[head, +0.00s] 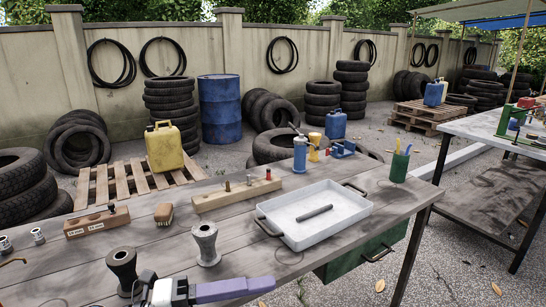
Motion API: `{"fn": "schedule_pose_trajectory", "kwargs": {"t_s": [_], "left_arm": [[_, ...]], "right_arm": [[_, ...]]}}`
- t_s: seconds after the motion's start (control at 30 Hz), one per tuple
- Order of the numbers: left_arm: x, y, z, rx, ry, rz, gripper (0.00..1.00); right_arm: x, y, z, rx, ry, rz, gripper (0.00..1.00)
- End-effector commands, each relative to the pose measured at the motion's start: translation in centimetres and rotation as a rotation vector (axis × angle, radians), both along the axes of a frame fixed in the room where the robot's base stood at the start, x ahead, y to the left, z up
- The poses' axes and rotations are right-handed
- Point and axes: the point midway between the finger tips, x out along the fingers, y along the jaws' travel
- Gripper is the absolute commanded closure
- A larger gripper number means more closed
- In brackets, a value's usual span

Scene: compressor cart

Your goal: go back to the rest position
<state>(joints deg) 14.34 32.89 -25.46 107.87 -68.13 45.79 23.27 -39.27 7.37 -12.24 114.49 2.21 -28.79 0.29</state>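My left gripper (268,285) lies low at the bottom edge of the head view, over the near edge of the wooden workbench (330,245). Its body is white and black, and a purple finger part points right. Only one purple bar shows, so I cannot tell whether the fingers are open or shut. I see nothing held at its tip. The rest of the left arm is cut off by the frame. My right gripper is not in view.
A dark spool-shaped part (122,270) stands just beyond my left gripper, and a grey one (205,243) farther back. A white tray (300,232) with a dark bar (315,212) sits right of them. Wooden blocks (97,222), a brush (164,214) and a green cup (399,168) stand farther off.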

Motion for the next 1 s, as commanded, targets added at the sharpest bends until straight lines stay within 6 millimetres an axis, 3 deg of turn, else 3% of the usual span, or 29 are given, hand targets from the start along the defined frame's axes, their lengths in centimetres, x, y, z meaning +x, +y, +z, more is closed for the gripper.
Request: {"fn": "schedule_pose_trajectory", "kwargs": {"t_s": [0.07,0.13,0.17,0.27,0.4,0.5,0.6,0.77,1.0], "left_arm": [[0.8,0.6,0.8,-0.254,0.160,0.158,0.44],[2.2,2.6,-0.1,-0.433,0.316,0.330,0.44],[2.7,3.7,-1.1,-0.500,0.391,0.409,0.44],[3.1,7.9,-7.0,-0.662,0.670,0.691,0.44],[-0.2,11.7,-16.4,-0.745,1.022,0.998,0.44],[-4.3,12.9,-22.2,-0.750,1.246,1.160,0.44],[-8.6,13.2,-26.4,-0.734,1.433,1.274,0.44],[-13.3,13.0,-29.9,-0.705,1.617,1.368,0.44],[-13.3,13.0,-29.9,-0.705,1.617,1.368,0.44]], "right_arm": [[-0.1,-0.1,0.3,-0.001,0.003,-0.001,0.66],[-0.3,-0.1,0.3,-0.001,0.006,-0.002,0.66],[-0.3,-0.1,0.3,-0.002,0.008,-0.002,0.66],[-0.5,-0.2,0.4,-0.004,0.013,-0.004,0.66],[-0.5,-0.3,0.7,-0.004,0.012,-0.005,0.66],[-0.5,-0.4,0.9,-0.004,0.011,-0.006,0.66],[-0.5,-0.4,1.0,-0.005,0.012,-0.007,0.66],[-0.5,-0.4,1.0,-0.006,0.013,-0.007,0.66],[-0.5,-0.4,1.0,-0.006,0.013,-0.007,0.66]]}}
